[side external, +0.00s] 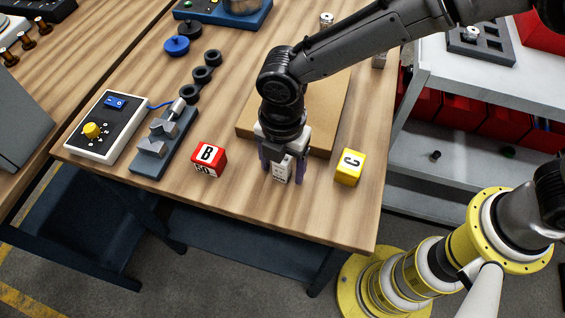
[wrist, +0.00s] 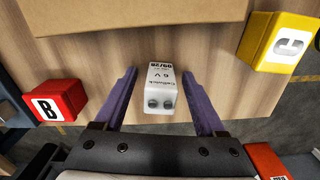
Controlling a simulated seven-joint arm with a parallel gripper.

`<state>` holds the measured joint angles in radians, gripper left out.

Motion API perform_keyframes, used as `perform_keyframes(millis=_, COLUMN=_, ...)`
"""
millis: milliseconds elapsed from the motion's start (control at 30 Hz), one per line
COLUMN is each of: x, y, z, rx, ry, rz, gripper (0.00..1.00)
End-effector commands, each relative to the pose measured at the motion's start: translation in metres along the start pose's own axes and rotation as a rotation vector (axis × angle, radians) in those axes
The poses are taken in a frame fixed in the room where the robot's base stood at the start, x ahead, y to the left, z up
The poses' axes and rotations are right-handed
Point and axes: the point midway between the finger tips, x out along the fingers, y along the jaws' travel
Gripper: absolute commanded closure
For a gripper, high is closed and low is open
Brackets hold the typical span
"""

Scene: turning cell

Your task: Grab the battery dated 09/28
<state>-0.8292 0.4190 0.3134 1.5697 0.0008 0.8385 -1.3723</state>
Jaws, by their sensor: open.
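A white block battery (wrist: 161,88) stands on the wooden table between my gripper's fingers in the wrist view. Its printing reads "6 V" and "09/28", and two dark round terminals show on its near side. In the side external view the battery (side external: 281,172) is partly hidden by my gripper (side external: 282,178). In the wrist view my gripper (wrist: 163,98) is open, with one purple finger on each side of the battery and a visible gap on both sides.
A red block marked B (side external: 209,158) stands to the left and a yellow block marked C (side external: 350,167) to the right. A brown box or board (side external: 330,118) lies just behind. A vise-like fixture (side external: 160,145) and a control box (side external: 104,125) stand farther left. The table's front edge is close.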

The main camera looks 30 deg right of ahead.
Motion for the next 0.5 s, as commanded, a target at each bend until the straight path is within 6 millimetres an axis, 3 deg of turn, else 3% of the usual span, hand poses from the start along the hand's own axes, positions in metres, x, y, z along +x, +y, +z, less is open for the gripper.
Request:
perform_keyframes(millis=100, x=-0.0001, y=-0.0001, z=0.0000, rx=0.000, ry=0.000, rz=0.000, gripper=0.31)
perform_keyframes(millis=500, x=-0.0005, y=0.0000, z=0.0000, rx=0.000, ry=0.000, rz=0.000, gripper=1.00)
